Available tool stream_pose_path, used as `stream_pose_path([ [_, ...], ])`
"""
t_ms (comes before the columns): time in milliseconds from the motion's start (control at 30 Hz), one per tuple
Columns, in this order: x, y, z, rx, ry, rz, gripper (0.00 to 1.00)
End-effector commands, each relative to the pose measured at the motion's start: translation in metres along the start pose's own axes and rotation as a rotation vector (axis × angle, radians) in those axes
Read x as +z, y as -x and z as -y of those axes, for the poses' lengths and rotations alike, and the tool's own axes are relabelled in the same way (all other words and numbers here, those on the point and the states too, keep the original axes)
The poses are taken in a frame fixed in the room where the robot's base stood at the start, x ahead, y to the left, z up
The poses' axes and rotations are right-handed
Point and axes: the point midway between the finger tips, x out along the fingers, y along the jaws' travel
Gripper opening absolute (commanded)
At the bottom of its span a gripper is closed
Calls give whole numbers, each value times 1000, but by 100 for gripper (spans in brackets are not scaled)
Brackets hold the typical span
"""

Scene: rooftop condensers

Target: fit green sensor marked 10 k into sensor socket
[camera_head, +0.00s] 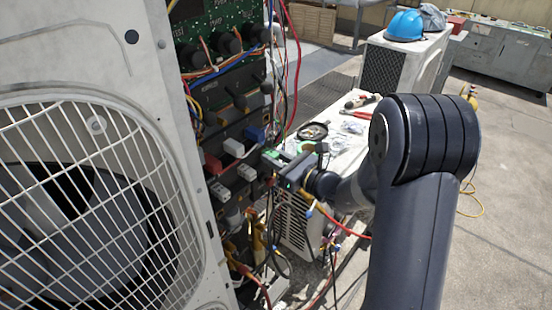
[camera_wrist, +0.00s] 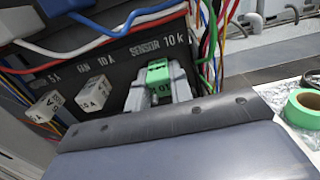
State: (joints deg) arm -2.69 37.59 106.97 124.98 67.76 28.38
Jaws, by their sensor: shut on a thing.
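The green sensor (camera_wrist: 158,75), with a partly readable "10" on its face, shows in the wrist view between the grey fingertips of my gripper (camera_wrist: 160,88). My gripper is shut on it, close to the black panel (camera_wrist: 120,65) and just below the printed words "SENSOR 10 k". The sensor socket is hidden behind the sensor and fingers, so I cannot tell whether the sensor is touching it or inside it.
White plugs marked 5 A (camera_wrist: 45,106) and 10 A (camera_wrist: 92,94) sit left of my gripper. Loose coloured wires (camera_wrist: 207,45) hang close on the right. A green tape roll (camera_wrist: 303,106) lies on the white unit top (camera_head: 350,148) with tools. A fan grille (camera_head: 90,200) stands left.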

Motion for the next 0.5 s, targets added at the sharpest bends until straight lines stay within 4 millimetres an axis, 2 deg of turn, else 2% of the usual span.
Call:
stream_pose_path([
  [267, 1, -3, 0, 0, 1, 2, 0],
  [300, 1, -3, 0, 0, 1, 2, 24],
  [500, 1, -3, 0, 1, 1, 1, 41],
])
